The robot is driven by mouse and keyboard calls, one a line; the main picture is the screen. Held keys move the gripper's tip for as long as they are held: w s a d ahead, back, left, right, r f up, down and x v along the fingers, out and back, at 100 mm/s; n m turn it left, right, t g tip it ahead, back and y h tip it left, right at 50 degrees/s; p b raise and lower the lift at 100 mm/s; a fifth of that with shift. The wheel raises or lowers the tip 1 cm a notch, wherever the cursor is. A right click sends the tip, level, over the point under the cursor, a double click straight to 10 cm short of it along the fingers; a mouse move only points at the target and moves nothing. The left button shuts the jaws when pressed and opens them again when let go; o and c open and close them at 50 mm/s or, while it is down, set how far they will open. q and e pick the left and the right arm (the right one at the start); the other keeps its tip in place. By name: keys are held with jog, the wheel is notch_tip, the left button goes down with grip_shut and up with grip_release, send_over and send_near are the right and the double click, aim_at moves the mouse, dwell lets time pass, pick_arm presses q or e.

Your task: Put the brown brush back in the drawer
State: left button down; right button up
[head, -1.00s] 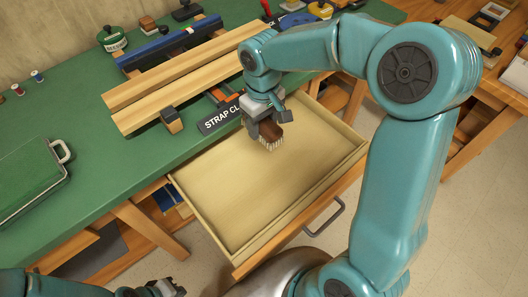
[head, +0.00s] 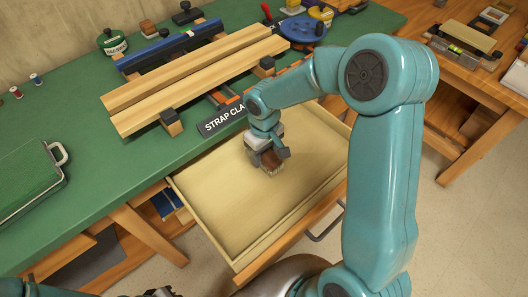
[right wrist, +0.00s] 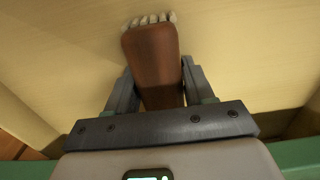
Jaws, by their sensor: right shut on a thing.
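The brown brush (head: 270,161), with pale bristles, is held in my right gripper (head: 265,152) over the open drawer. In the right wrist view the brush (right wrist: 152,62) sits between the two fingers of the gripper (right wrist: 152,92), bristles at the far end. The drawer (head: 235,200) is pulled out from under the green bench and its pale floor is otherwise bare. The brush is inside the drawer's outline toward its back; I cannot tell whether it touches the floor. My left gripper (head: 160,292) is only partly seen at the bottom edge, and its fingers are unclear.
On the green bench (head: 85,130) a clamp with wooden boards (head: 195,80) stands behind the drawer, with a strap clamp label (head: 222,118) at the bench edge. A green case (head: 28,180) lies at left. The drawer's front half is clear.

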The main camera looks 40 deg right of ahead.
jog(key=o, duration=0.5)
jog(key=shift+f, duration=0.2)
jog(key=o, duration=0.4)
jog(key=shift+w, duration=0.1)
jog(key=shift+o, duration=0.2)
jog(key=shift+r, duration=0.1)
jog(key=shift+r, duration=0.2)
notch_tip(320, 180, up, 12)
jog(key=p, duration=0.2)
jog(key=shift+f, duration=0.1)
